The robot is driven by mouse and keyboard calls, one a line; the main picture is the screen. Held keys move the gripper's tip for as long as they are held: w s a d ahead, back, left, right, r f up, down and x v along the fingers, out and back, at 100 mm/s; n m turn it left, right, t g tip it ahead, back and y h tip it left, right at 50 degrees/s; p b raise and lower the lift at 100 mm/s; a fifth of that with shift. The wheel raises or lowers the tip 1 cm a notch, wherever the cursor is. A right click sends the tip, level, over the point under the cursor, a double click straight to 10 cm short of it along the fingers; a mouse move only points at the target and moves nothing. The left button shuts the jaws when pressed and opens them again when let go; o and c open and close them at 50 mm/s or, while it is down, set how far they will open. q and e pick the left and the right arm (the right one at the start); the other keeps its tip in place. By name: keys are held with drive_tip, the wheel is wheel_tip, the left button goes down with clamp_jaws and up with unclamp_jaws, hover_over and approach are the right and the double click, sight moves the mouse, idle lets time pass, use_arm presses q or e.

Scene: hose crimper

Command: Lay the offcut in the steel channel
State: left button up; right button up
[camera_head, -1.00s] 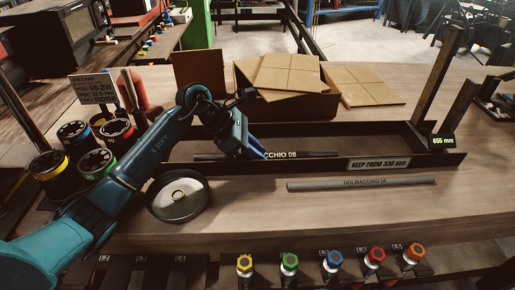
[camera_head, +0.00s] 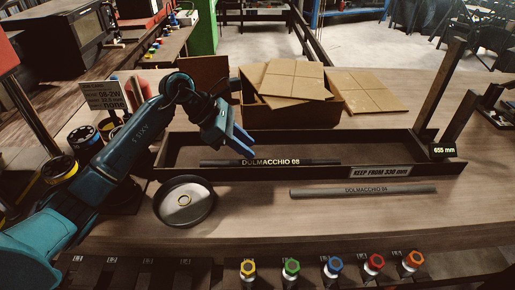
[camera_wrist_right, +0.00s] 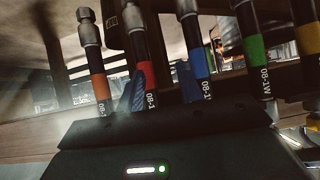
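A dark hose piece marked DOLMACCHIO 08 (camera_head: 285,161) lies lengthwise in the left half of the long dark steel channel (camera_head: 425,153), close to its front wall. A grey hose piece marked DOLMACCHIO (camera_head: 365,190) lies on the bench in front of the channel. My left gripper (camera_head: 244,147) is above the dark piece near its left part, fingers apart and empty. My right gripper (camera_wrist_right: 162,92) is outside the head view. In the right wrist view its blue fingers are apart, with hanging hoses with coloured bands around and beyond them.
A round dish (camera_head: 186,215) stands left in front of the channel. A cardboard box (camera_head: 290,110) stands behind it. A post with a 655 mm display (camera_head: 443,151) stands at the channel's right end. Several coloured fittings (camera_head: 332,263) line the front edge.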

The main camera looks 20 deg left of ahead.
use_arm(q)
drive_tip(key=p+v, duration=0.1)
drive_tip(key=v, duration=0.3)
drive_tip(key=shift+s+a+r, duration=0.1)
drive_tip(key=shift+a+r, duration=0.15)
drive_tip(key=shift+r, duration=0.1)
drive_tip(key=shift+s+a+r, duration=0.1)
drive_tip(key=shift+a+r, duration=0.25)
drive_tip(key=shift+r, duration=0.05)
use_arm(e)
drive_tip(key=shift+s+d+f, duration=0.15)
drive_tip(key=shift+s+d, duration=0.1)
drive_tip(key=shift+g, duration=0.3)
use_arm(q)
drive_tip(key=shift+f, duration=0.1)
use_arm(e)
drive_tip(key=shift+d, duration=0.1)
